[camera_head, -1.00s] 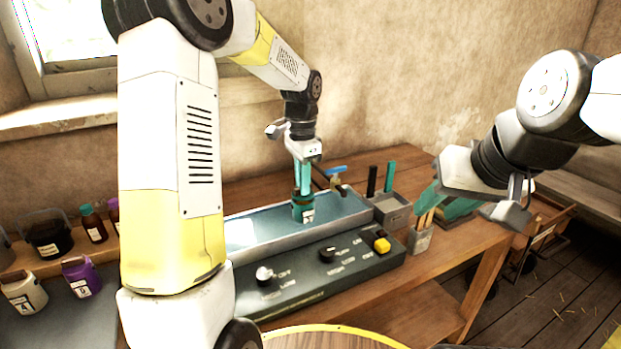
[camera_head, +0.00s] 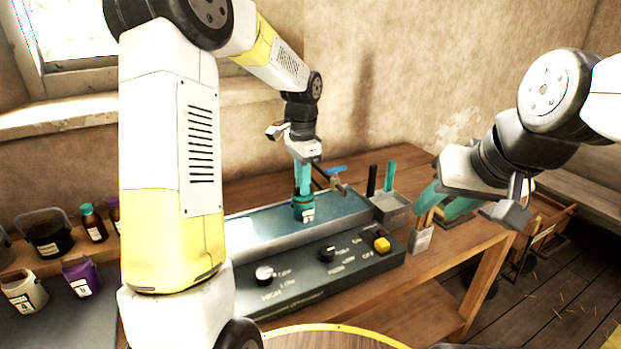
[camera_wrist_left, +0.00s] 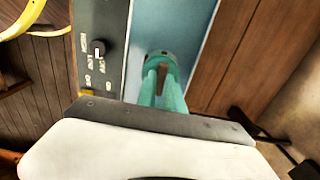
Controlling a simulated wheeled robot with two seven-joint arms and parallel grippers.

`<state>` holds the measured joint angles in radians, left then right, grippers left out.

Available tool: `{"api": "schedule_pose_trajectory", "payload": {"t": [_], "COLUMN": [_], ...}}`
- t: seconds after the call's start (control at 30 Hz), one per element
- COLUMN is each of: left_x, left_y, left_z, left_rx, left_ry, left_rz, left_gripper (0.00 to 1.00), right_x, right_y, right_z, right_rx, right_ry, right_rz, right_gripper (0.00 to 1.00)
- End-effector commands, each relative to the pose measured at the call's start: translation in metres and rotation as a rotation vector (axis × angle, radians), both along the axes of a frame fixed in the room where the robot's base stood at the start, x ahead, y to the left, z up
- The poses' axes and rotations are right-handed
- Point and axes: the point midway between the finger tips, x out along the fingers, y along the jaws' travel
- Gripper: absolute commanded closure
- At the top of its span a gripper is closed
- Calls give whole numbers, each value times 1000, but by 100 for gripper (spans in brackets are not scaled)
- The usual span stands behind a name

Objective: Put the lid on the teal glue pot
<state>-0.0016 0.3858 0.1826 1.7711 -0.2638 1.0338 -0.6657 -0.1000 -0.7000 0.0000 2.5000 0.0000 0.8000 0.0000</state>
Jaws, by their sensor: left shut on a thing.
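The teal glue pot (camera_head: 303,211) with a white label stands upright in the shallow blue-grey tray (camera_head: 262,232) on the bench. My left gripper (camera_head: 302,187) points straight down over it, its teal fingers at the pot's top. In the left wrist view the fingers (camera_wrist_left: 161,88) are closed around a small brown piece, which looks like the knob of the lid (camera_wrist_left: 161,70). A round teal rim shows just beyond them. Lid and pot look in line, but I cannot tell whether the lid is fully seated. My right gripper (camera_head: 444,203) is open and empty at the right.
A control panel (camera_head: 315,272) with knobs and a yellow button fronts the tray. A grey holder (camera_head: 392,210) and a cup of wooden-handled tools (camera_head: 421,238) stand to the right. A blue-handled tap (camera_head: 336,176) is close behind the pot. Jars and bottles stand at the left.

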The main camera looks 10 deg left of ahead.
Motion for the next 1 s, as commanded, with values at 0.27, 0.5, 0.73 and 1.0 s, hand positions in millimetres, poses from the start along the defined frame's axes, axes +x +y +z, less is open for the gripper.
{"api": "schedule_pose_trajectory", "payload": {"t": [0.27, 0.5, 0.73, 1.0], "left_x": [0, 0, 0, 0], "left_y": [0, 0, 0, 0], "left_z": [0, 0, 0, 0], "left_rx": [0, 0, 0, 0], "left_ry": [0, 0, 0, 0], "left_rz": [0, 0, 0, 0], "left_gripper": [100, 71, 63, 41], "right_x": [0, 0, 0, 0], "right_y": [0, 0, 0, 0], "right_z": [0, 0, 0, 0], "right_rx": [0, 0, 0, 0], "right_ry": [0, 0, 0, 0], "right_rz": [0, 0, 0, 0], "right_gripper": [61, 61, 61, 61]}}
